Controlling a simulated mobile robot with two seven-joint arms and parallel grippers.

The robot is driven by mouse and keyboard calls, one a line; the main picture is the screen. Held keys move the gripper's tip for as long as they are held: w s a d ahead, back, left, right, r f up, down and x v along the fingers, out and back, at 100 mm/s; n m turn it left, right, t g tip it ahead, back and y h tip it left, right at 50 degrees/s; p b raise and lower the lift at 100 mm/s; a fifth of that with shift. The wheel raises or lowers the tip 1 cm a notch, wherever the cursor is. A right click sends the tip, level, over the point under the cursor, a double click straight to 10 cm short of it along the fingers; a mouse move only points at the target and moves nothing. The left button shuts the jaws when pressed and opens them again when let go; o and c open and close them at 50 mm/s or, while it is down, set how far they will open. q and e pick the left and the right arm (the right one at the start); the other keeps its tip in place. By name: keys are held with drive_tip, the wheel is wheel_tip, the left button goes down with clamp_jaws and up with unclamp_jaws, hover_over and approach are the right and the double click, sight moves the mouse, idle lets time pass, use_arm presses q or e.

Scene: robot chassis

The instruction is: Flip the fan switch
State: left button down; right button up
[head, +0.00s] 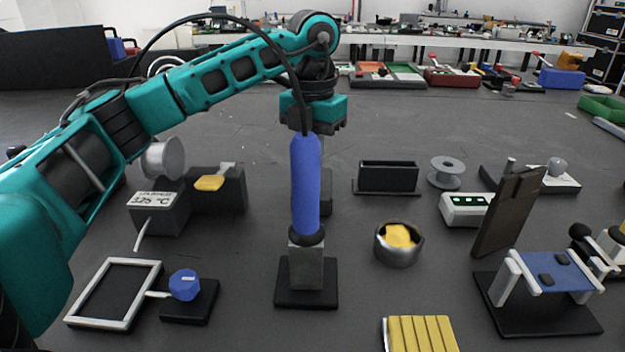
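My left arm comes in from the left, and its gripper (325,190) points down at the centre, behind a blue cylinder. The cylinder hides most of the fingers, so I cannot tell whether they are open or touch anything. The blue cylinder (305,185) stands upright in a grey block on a black base, with a black cord at its top. No fan or fan switch is clearly recognisable. A white-framed dark panel (115,293) lies at the front left. Beside it is a blue knob (185,285) on a black base. My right gripper is not in view.
A station reading 325 °C (158,205) and a yellow sponge (209,183) stand left. A metal bowl (399,257), a white box with green lights (465,209), a brown board (508,212) and a blue board in a holder (553,272) stand right.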

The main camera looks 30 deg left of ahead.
use_arm(q)
drive_tip(key=shift+f, duration=0.6)
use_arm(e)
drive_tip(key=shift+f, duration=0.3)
use_arm(q)
drive_tip(key=shift+r+p, duration=0.3)
drive_tip(key=shift+r, duration=0.25)
drive_tip(key=shift+r+p, duration=0.7)
drive_tip(key=shift+r, duration=0.05)
wheel_tip(320, 180, up, 2)
drive_tip(key=shift+r+p, duration=0.1)
drive_tip(key=shift+p, duration=0.85)
drive_tip(key=shift+r+p, duration=1.2)
drive_tip(key=shift+r, duration=0.05)
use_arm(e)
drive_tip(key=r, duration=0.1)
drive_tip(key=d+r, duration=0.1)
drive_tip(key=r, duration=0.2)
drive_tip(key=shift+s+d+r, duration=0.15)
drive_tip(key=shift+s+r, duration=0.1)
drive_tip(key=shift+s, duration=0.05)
use_arm(q)
drive_tip(key=shift+f, duration=0.1)
